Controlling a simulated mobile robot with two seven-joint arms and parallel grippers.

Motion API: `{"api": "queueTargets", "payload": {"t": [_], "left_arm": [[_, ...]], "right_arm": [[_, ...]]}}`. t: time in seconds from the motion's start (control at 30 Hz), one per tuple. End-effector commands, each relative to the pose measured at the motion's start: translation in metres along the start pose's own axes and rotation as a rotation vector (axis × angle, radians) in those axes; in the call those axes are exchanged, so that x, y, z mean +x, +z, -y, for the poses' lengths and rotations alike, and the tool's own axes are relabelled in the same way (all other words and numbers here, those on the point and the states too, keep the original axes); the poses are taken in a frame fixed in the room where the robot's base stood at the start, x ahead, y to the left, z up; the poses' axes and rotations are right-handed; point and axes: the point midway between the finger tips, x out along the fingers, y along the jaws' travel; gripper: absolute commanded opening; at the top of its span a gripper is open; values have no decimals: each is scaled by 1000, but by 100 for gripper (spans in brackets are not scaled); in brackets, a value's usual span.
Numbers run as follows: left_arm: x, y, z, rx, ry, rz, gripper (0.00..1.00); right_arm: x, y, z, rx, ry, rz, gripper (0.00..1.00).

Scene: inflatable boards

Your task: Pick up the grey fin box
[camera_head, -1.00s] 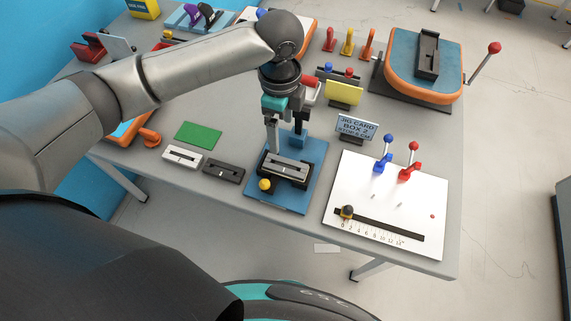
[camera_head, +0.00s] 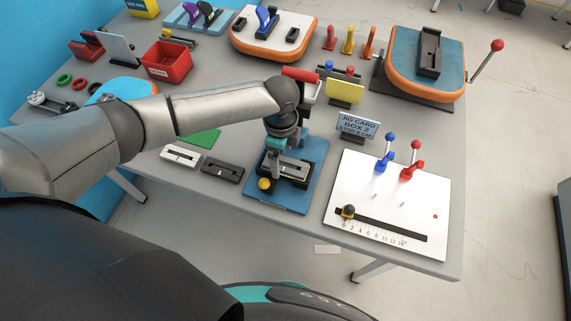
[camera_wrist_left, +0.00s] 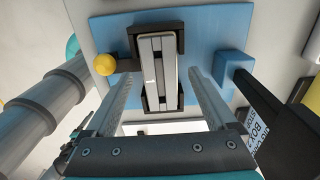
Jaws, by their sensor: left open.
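The grey fin box (camera_head: 291,170), a light grey slotted bar, sits in a black holder on a blue base plate (camera_head: 287,205). In the wrist view the grey fin box (camera_wrist_left: 155,72) lies between black end blocks, with a yellow knob (camera_wrist_left: 104,64) beside it. My left gripper (camera_head: 279,164) is low over the holder and partly hides the box. In the wrist view my left gripper (camera_wrist_left: 160,80) is open, with one finger on each side of the box and visible gaps to it. My right gripper is not in view.
A white bar (camera_head: 181,155) and a dark bar (camera_head: 222,171) lie left of the blue plate. A jig card sign (camera_head: 357,126) and a white board with levers (camera_head: 385,205) stand to the right. A red bin (camera_head: 167,63) is farther back.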

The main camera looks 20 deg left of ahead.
Motion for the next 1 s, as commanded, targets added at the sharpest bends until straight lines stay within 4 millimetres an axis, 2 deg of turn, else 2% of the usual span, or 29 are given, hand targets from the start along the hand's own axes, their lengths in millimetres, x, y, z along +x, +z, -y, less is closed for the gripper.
{"api": "queueTargets", "payload": {"t": [0.1, 0.37, 1.0], "left_arm": [[13, 0, -1, 0, 2, 1, 90], [15, 0, -1, 1, 1, 1, 90], [14, 0, -1, 0, 1, 1, 19]], "right_arm": [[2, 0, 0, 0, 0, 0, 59], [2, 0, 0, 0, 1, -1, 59], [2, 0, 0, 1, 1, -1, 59]]}}
